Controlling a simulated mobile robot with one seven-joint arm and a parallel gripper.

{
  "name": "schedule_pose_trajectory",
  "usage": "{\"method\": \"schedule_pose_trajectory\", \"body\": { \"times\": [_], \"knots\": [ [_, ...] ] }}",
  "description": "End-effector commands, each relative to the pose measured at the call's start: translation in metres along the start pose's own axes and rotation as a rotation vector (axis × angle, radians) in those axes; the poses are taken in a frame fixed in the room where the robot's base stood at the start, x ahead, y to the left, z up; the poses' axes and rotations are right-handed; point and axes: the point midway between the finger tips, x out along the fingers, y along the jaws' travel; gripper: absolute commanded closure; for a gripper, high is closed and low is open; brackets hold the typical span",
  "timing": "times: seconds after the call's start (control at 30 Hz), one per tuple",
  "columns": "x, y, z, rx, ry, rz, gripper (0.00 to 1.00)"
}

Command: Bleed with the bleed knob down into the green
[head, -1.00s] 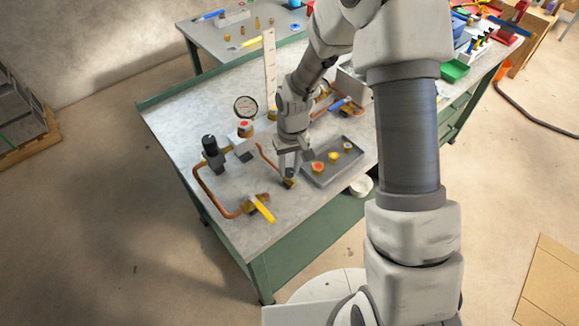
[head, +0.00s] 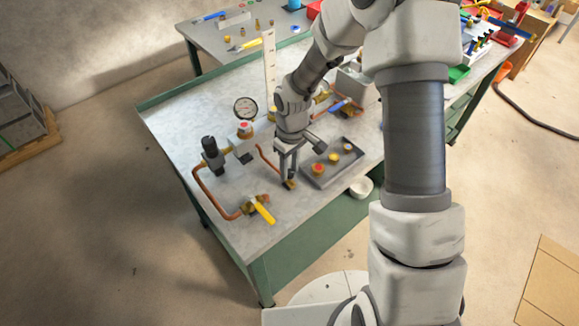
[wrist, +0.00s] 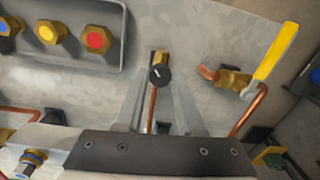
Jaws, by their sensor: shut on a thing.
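The bleed knob (wrist: 160,75) is a small black round knob with a white line, on a brass fitting (wrist: 160,57) at the end of a copper pipe. My gripper (wrist: 161,80) reaches over it in the wrist view, with one finger on each side of the knob, shut on it. In the head view my gripper (head: 289,178) points down at the brass fitting (head: 291,185), and its fingers hide most of the knob. The round white-faced gauge (head: 246,108) stands behind, to the left. Its needle and any green band are too small to read.
A grey tray (head: 324,184) with several coloured-top brass caps lies just right of my gripper. A yellow-handled valve (head: 264,213) stands front left, a black regulator (head: 211,150) farther left. The bench top (head: 180,115) is clear at the back left.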

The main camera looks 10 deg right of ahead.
Motion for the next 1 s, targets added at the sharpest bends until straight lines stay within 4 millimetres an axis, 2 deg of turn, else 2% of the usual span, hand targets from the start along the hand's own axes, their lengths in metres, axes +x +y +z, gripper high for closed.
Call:
{"method": "schedule_pose_trajectory", "body": {
  "times": [0.23,0.27,0.4,0.43,0.77,0.87,1.0],
  "knots": [
    [0.0,0.0,0.0,0.001,0.0,0.0,1.0],
    [0.0,0.0,0.0,0.001,0.0,0.0,0.62],
    [0.0,0.0,0.0,0.001,0.0,0.0,0.37],
    [0.0,0.0,0.0,0.001,0.0,0.0,0.34],
    [-0.003,0.0,0.0,0.002,0.001,0.0,0.34],
    [-0.012,0.001,-0.001,0.002,0.002,0.001,0.34],
    [-0.038,0.001,-0.001,0.003,0.005,0.004,0.34]
  ]
}}
